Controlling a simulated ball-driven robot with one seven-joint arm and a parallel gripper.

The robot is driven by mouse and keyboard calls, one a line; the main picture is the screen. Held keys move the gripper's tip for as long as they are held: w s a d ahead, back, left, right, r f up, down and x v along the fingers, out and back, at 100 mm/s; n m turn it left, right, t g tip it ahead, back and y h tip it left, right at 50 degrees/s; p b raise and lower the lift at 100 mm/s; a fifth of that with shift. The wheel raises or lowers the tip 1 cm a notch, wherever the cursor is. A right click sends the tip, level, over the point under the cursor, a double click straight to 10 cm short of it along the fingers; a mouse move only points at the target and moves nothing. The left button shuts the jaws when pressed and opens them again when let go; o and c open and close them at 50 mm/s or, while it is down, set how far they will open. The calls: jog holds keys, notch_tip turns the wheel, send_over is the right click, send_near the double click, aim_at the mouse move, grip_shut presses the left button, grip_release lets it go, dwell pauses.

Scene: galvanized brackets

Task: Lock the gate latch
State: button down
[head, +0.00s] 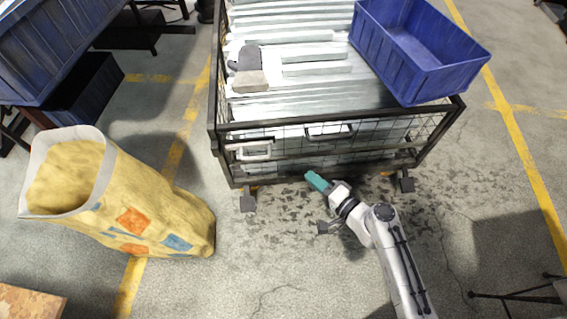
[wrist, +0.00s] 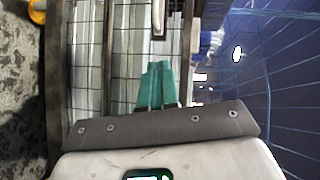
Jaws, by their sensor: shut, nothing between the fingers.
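The wire-mesh cage cart (head: 222,160) has a dark frame and a mesh front gate (head: 290,160). On the gate's upper front are a pale handle-like fitting (head: 253,151) at the left and a dark looped handle (head: 328,132) near the middle; I cannot tell which is the latch. My gripper (head: 315,180) has teal fingers, shut and empty, just in front of the gate's lower part. In the wrist view, the shut fingers (wrist: 158,88) point at the mesh, below a pale and dark fitting (wrist: 159,20) cut off by the top edge.
Galvanized brackets (head: 310,103) fill the cart, with a blue crate (head: 425,84) on top at the right. Dark caster wheels (head: 248,203) stick out under the cart. The stained floor in front is mostly clear.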

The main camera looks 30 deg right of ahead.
jog(key=shift+w+d+f+m+h, duration=0.15)
jog(key=shift+d+f+m+h, duration=0.1)
jog(key=shift+d+m+h, duration=0.25)
jog(key=a+b+x, duration=0.1)
jog(key=a+x, duration=0.2)
jog(key=x, duration=0.9)
jog(key=shift+w, duration=0.15)
